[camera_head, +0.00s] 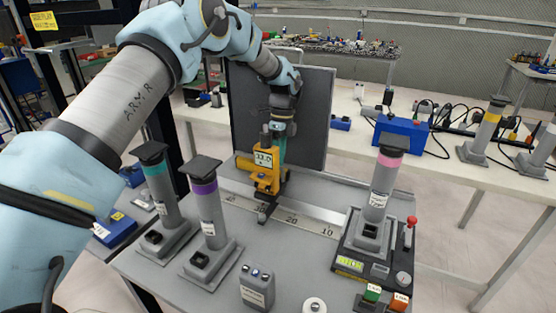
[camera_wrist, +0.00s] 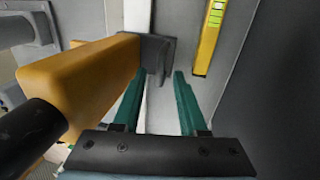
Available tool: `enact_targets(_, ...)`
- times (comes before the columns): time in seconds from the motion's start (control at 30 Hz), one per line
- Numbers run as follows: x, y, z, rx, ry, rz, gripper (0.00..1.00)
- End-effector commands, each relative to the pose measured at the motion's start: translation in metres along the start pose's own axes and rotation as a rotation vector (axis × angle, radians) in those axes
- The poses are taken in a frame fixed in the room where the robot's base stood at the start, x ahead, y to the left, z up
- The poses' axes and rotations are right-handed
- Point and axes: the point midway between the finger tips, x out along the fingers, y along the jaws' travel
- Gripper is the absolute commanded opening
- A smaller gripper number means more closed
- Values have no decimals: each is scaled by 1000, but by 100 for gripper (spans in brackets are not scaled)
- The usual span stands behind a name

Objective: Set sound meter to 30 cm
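The sound meter (camera_head: 265,178) is a yellow-orange device with a small display that seems to read about 33. It stands on a pale ruler rail (camera_head: 310,211) marked 20 and 10; its dark foot is near the left, higher-numbered part and partly covers the marks there. My gripper (camera_head: 281,152) is just behind the meter, pointing down, its fingers partly hidden by it. In the wrist view my gripper (camera_wrist: 158,100) has two green fingers apart with nothing between them. The meter's orange body (camera_wrist: 95,85) is left of the fingers, with a grey block (camera_wrist: 157,50) beyond the fingertips.
Teal-banded (camera_head: 158,190) and purple-banded (camera_head: 210,210) tubes stand at left. A pink-banded tube (camera_head: 382,185) stands on a dark unit at the right end. A dark upright panel (camera_head: 312,110) is close behind the arm. A yellow level (camera_wrist: 209,38) shows in the wrist view.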

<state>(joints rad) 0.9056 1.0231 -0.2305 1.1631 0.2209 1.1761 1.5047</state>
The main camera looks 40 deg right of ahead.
Motion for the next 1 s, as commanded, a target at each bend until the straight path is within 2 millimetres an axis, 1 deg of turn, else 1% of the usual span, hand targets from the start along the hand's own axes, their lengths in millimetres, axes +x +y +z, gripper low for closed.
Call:
enact_targets(0.23,-1,0,0,0,0,0,42)
enact_targets(0.37,-10,-1,0,0,0,-3,42)
enact_targets(0.47,-26,-1,0,0,0,-5,42)
enact_targets(0.7,-74,-2,0,0,0,-5,42)
enact_targets(0.8,-89,-1,0,0,0,-2,42)
enact_targets(0.9,-100,-1,0,0,0,-1,42)
enact_targets(1.0,-106,0,0,0,0,-1,42)
